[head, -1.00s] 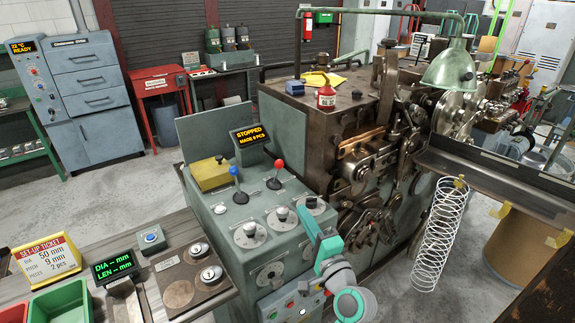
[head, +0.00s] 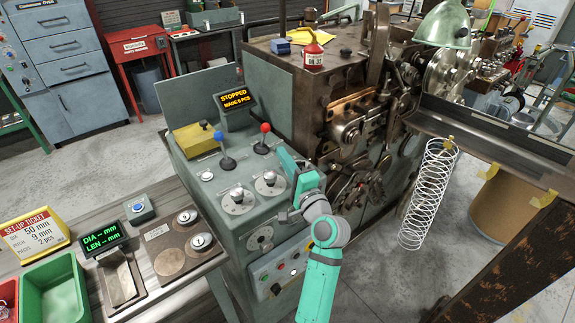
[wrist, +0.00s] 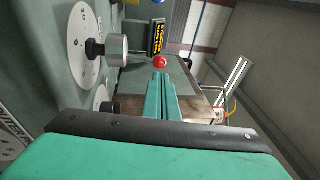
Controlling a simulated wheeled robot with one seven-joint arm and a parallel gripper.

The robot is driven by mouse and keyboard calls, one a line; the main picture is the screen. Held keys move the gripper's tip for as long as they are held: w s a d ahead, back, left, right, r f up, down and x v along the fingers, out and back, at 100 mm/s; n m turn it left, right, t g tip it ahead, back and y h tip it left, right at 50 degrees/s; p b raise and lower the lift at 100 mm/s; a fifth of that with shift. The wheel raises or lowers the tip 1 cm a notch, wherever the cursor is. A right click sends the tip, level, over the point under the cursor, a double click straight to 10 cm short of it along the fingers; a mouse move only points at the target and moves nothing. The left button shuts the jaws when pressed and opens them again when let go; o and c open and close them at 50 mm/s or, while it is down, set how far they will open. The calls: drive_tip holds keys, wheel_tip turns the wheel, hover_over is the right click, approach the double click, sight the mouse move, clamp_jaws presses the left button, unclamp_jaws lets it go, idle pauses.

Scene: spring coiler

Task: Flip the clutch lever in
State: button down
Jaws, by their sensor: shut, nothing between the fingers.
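Two levers stand on the grey-green control console (head: 205,228): one with a blue knob (head: 219,136) and one with a red knob (head: 265,128). Both lean little from upright; I cannot read which is labelled clutch. My gripper (head: 284,154) is shut and empty, above the console's right side, a little right of and nearer than the red-knob lever. In the wrist view the shut fingers (wrist: 161,92) point toward the red knob (wrist: 159,62), with a visible gap in the head view.
Round dials with knobs (head: 238,198) sit in front of the levers; one also shows close by in the wrist view (wrist: 110,50). A display (head: 236,100) reads STOPPED. The coiling machine (head: 285,85) stands right behind. A spring (head: 428,195) hangs at right.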

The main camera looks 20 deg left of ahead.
sight(268, 131)
drive_tip(key=x, duration=0.8)
drive_tip(key=shift+w, duration=0.1)
drive_tip(key=shift+a, duration=0.1)
drive_tip(key=shift+w, duration=0.15)
